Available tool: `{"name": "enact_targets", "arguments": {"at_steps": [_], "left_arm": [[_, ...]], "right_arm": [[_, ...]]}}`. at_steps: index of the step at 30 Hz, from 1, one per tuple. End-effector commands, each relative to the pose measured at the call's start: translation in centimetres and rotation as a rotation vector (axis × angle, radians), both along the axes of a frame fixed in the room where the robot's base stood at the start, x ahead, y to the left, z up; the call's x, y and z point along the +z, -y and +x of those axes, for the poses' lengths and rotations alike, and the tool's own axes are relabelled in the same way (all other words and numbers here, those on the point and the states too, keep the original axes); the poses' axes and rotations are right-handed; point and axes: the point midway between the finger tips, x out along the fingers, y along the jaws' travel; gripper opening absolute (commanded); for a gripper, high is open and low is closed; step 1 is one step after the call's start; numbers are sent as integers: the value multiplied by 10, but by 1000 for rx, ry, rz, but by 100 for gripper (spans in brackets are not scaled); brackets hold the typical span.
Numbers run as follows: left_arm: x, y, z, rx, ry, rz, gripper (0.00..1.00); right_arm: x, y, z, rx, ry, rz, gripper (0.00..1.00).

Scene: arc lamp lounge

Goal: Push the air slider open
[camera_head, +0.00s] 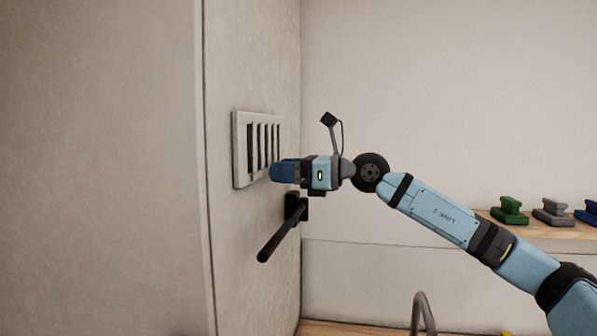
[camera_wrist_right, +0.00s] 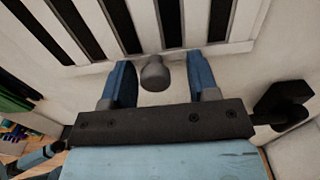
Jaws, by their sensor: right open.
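The air slider is a pale vent plate (camera_head: 238,150) with several dark upright slots, mounted on the left wall. In the right wrist view the plate (camera_wrist_right: 165,56) fills the top, and a grey round knob (camera_wrist_right: 154,74) stands out at its lower edge. My right gripper (camera_head: 275,171) is at the plate's lower right part, its blue fingers pointing at the wall. In the wrist view the open fingers (camera_wrist_right: 160,80) stand on either side of the knob; a gap shows on the right, and contact on the left cannot be told. The knob is hidden in the head view.
A black bar on a wall bracket (camera_head: 282,232) juts out just below my right gripper. A wooden shelf (camera_head: 540,229) at the right holds green (camera_head: 510,210), grey (camera_head: 553,212) and blue (camera_head: 588,212) objects. A grey curved tube (camera_head: 423,310) rises at the bottom.

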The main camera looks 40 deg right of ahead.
Motion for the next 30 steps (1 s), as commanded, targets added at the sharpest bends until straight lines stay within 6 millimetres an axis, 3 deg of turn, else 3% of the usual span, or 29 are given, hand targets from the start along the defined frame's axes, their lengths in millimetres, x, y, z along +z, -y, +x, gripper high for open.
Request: {"name": "enact_targets", "arguments": {"at_steps": [5, 18, 30], "left_arm": [[-10, 0, 0, 1, -2, -3, 43], [-55, 4, 2, 19, -48, -34, 43], [-54, 9, 8, 35, -50, -62, 43]], "right_arm": [[-4, 15, -16, -3, -2, -1, 54], [-8, 76, -87, -5, -2, -2, 54], [0, 90, -103, 0, 0, 1, 54]]}}
